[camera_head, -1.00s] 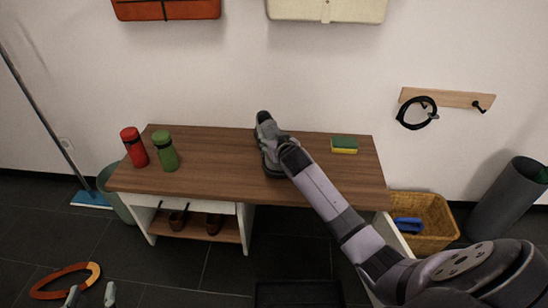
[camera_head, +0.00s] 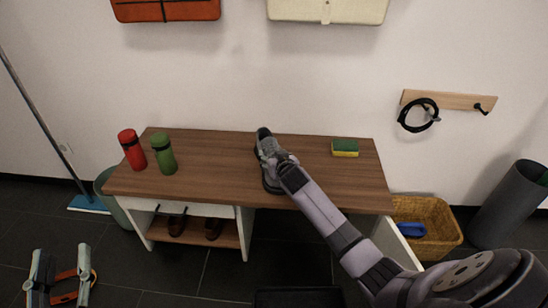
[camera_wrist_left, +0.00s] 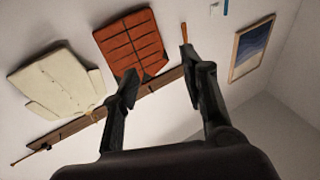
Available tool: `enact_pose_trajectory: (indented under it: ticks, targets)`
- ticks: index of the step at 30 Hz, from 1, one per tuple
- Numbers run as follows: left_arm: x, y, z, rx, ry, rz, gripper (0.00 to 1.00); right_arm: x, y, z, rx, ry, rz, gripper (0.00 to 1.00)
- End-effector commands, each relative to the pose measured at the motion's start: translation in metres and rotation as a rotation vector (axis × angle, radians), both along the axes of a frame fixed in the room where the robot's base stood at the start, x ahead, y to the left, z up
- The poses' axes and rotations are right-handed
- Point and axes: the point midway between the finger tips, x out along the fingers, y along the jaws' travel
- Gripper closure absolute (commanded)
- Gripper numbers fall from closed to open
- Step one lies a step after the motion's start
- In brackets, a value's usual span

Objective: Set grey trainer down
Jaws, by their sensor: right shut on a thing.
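The grey trainer (camera_head: 266,146) is over the middle of the wooden bench top (camera_head: 215,167), its dark sole toward the left. It appears to rest on the wood, but I cannot tell if the sole fully touches. My right gripper (camera_head: 282,163) is shut on the trainer at its near right side. The gripper and arm hide part of the shoe. My left gripper (camera_head: 60,272) is at the lower left, over the floor, with its fingers apart. In the left wrist view its fingers (camera_wrist_left: 158,85) are open with nothing between them.
A red bottle (camera_head: 132,150) and a green bottle (camera_head: 164,153) stand on the bench's left end. A sponge (camera_head: 345,148) lies at the right back. Brown shoes (camera_head: 177,225) sit on the lower shelf. A wicker basket (camera_head: 437,221) stands to the right.

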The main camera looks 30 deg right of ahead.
Motion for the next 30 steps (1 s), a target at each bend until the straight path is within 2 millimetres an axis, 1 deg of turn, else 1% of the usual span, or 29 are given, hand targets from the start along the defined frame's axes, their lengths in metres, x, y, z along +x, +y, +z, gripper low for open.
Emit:
enact_pose_trajectory:
  ticks: [2, 6, 7, 15, 16, 24, 27, 30]
  targets:
    - [0.0, 0.0, 0.0, 0.0, 0.0, 0.0, 0.6, 0.001, 0.0, 0.002, -0.001, -0.004, 0.001, 0.87]
    - [-0.001, 0.0, 0.003, -0.004, -0.016, 0.0, 0.6, 0.001, 0.0, -0.001, 0.0, -0.003, 0.0, 0.88]
    - [-0.001, 0.0, 0.003, -0.005, -0.018, 0.0, 0.6, 0.0, 0.0, -0.002, 0.0, 0.0, -0.001, 0.44]
    - [-0.001, 0.0, 0.003, -0.004, -0.016, 0.0, 0.6, 0.0, 0.0, -0.002, 0.0, 0.0, 0.0, 0.26]
    - [-0.001, 0.0, 0.003, -0.004, -0.016, 0.0, 0.6, 0.0, 0.0, -0.002, 0.0, 0.0, 0.0, 0.24]
    - [-0.001, 0.0, 0.003, -0.003, -0.014, 0.0, 0.6, 0.0, 0.0, -0.001, 0.0, 0.0, 0.0, 0.24]
    - [0.0, 0.0, 0.002, -0.001, -0.005, 0.0, 0.6, 0.0, 0.0, 0.002, 0.0, -0.001, 0.0, 0.24]
    - [0.002, 0.001, -0.008, 0.014, 0.055, 0.002, 0.6, -0.005, 0.002, 0.003, 0.0, 0.001, 0.0, 0.24]
